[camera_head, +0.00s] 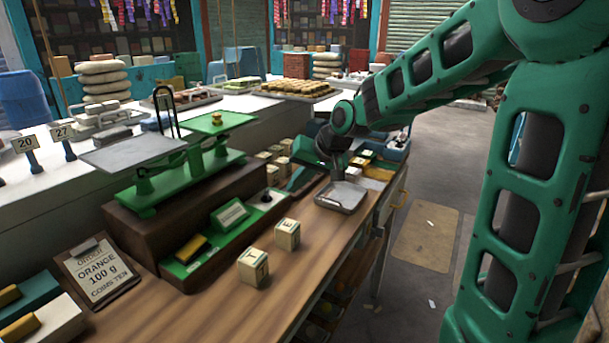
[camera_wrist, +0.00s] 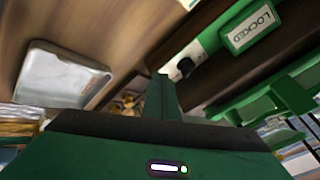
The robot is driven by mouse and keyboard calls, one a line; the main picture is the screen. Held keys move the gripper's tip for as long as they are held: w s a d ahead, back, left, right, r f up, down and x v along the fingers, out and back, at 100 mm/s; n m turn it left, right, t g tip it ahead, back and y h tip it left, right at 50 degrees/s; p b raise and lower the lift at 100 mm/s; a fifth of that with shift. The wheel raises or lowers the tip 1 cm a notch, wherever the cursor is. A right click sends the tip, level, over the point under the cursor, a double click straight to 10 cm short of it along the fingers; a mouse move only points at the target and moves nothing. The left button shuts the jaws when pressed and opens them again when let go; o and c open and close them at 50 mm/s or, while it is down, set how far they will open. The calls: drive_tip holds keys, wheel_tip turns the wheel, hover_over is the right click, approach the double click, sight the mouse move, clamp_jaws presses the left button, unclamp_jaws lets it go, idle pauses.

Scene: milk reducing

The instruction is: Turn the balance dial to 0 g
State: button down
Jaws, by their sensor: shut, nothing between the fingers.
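A green balance (camera_head: 180,178) stands on a brown wooden base, with a wide grey plate on its left and a small green pan (camera_head: 215,123) on its right. A green panel along the front of the base carries a small dark dial (camera_head: 266,197) at its right end. In the wrist view the dial (camera_wrist: 184,66) shows as a dark knob on a pale spot, beside a sign reading LOCKED (camera_wrist: 250,28). My gripper (camera_head: 291,189) is shut and empty, just right of the dial and apart from it. Its green fingers (camera_wrist: 161,78) point towards the panel's end. The dial's marking cannot be read.
Two lettered blocks (camera_head: 287,234) stand on the wooden counter in front of the panel. A metal tray (camera_head: 341,197) lies right of my gripper. An order card (camera_head: 99,274) reads ORANGE 100 g. Several blocks stand behind my gripper. The counter's front right is clear.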

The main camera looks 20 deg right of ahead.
sight(266, 195)
drive_tip(key=shift+x, duration=1)
drive_tip(key=shift+w+a+r, duration=0.1)
drive_tip(key=shift+w+a, duration=0.1)
drive_tip(key=shift+a, duration=0.35)
drive_tip(key=shift+w+a+r, duration=0.1)
drive_tip(key=shift+w+a, duration=0.05)
drive_tip(key=shift+a, duration=0.4)
drive_tip(key=shift+w+a, duration=0.35)
drive_tip(key=shift+a, duration=0.3)
